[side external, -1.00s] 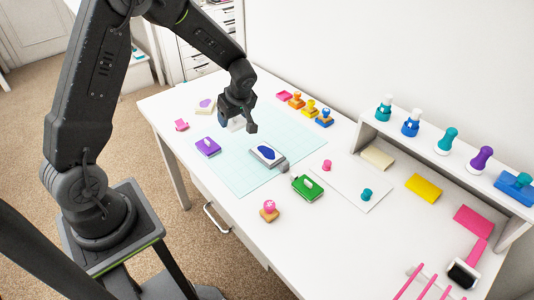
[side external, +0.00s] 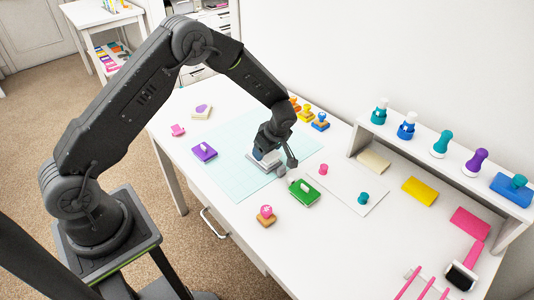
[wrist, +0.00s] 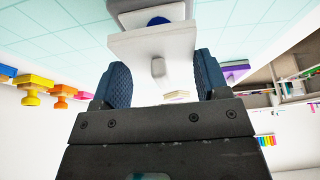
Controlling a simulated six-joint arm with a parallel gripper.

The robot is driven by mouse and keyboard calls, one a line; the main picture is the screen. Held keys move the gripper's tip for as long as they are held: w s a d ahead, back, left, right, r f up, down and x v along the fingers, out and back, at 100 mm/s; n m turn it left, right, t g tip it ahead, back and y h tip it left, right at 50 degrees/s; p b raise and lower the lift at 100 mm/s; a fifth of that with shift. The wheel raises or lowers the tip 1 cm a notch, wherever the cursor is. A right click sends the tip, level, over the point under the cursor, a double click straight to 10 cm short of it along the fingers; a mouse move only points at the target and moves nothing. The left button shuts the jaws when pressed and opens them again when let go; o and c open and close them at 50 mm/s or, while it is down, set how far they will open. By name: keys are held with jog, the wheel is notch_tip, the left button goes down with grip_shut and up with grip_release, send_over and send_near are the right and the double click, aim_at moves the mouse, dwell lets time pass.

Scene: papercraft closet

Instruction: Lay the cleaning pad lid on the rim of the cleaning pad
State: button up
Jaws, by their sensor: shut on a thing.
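My gripper (side external: 272,157) is low over the cleaning mat area, its fingers around the upright grip of the cleaning pad lid. In the wrist view my gripper (wrist: 163,65) has blue finger pads on both sides of that grip. The lid (wrist: 128,44) is a pale flat slab. The cleaning pad (wrist: 124,18) is a grey box with a blue oval pad, partly visible beyond the lid; it also shows under my gripper in the side view (side external: 263,166). The lid covers part of it. I cannot tell whether lid and rim touch.
A purple pad (side external: 204,151) lies to the left. Orange, yellow and blue stamps (side external: 320,121) stand at the back. The pale cyan mat (side external: 228,181) is otherwise clear.

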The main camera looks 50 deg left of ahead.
jog(key=shift+f, duration=1.05)
jog(key=shift+f, duration=0.15)
jog(key=o, duration=0.9)
